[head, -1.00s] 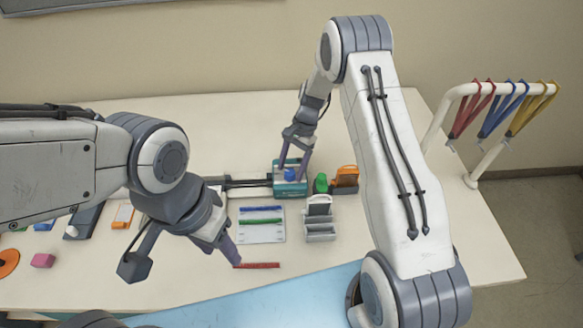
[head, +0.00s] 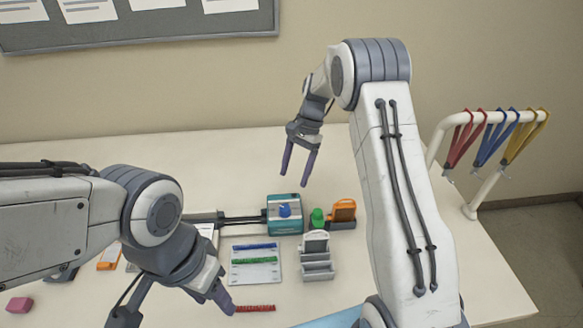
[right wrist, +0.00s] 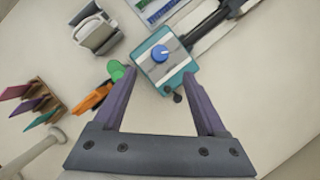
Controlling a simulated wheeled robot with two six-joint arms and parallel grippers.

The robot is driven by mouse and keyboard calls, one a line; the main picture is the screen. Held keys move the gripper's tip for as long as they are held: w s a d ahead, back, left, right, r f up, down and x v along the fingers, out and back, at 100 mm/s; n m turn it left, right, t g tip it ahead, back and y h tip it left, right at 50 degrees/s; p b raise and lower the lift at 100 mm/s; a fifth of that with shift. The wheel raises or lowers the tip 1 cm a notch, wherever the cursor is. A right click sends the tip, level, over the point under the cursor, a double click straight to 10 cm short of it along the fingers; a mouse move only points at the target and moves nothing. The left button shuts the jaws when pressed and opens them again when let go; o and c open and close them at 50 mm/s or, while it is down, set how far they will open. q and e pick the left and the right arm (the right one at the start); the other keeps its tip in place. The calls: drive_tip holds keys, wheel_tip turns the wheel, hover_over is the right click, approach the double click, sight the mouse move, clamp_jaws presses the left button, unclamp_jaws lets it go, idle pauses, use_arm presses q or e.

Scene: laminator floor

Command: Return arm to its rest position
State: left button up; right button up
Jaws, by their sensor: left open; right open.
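My right gripper (head: 300,164) is open and empty, raised above the table behind the teal device with the blue knob (head: 284,215). In the right wrist view my right gripper (right wrist: 158,85) has its two purple fingers wide apart, and the teal device (right wrist: 176,82) shows beyond and between them, apart from both. My left gripper (head: 222,300) is low at the front left, beside a red strip (head: 254,309). It is open, though its fingers are partly hidden by its wrist in the head view.
A green piece (head: 318,218) and an orange holder (head: 343,211) stand right of the device. A grey tray stand (head: 317,268) and a white board with strips (head: 256,272) lie in front. A white rack with coloured lanyards (head: 490,140) stands at right. The back table is clear.

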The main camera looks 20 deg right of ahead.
drive_tip(key=s+a+r+n+h, duration=0.2)
drive_tip(key=s+a+r+n, duration=0.65)
drive_tip(key=s+a, duration=0.35)
drive_tip(key=s+a+n+t, duration=0.1)
drive_tip(key=s+n, duration=0.9)
drive_tip(key=s, duration=1)
drive_tip(key=shift+a+r+t+h, duration=0.2)
drive_tip(key=shift+r+t+h, duration=0.15)
drive_tip(key=shift+t, duration=0.45)
drive_tip(key=shift+s, duration=0.1)
